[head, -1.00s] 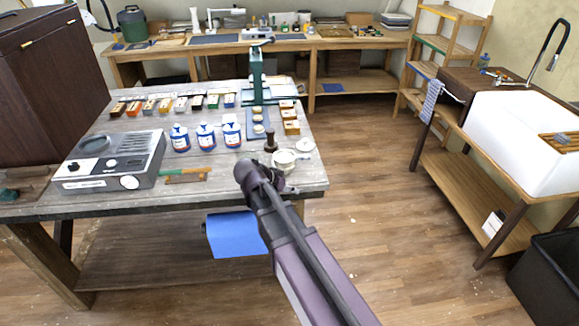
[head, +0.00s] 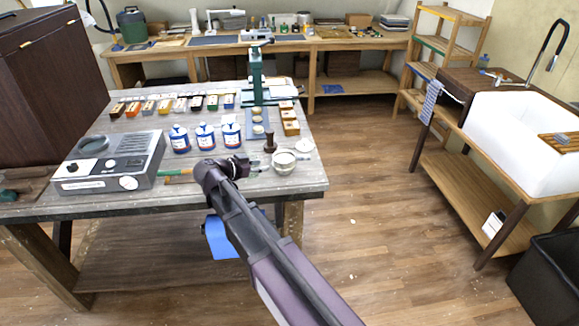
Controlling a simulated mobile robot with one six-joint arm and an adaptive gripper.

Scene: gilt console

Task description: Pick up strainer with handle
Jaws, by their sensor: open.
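A small pale round vessel (head: 284,162), which looks like the strainer, sits near the front right corner of the grey wooden table (head: 290,185). Its handle cannot be made out. My gripper (head: 246,166) is open, just left of the vessel over the table's front part, with a visible gap between them. My dark wrist and purple arm come up from the lower right and hide part of the table's front edge. The fingertips are small and hard to see.
A dark pestle-like piece (head: 270,141) and a white disc (head: 305,145) stand close to the vessel. Blue-labelled bottles (head: 205,137), a green-handled tool (head: 178,173) and a grey device (head: 110,160) are to the left. A green press (head: 256,75) stands behind.

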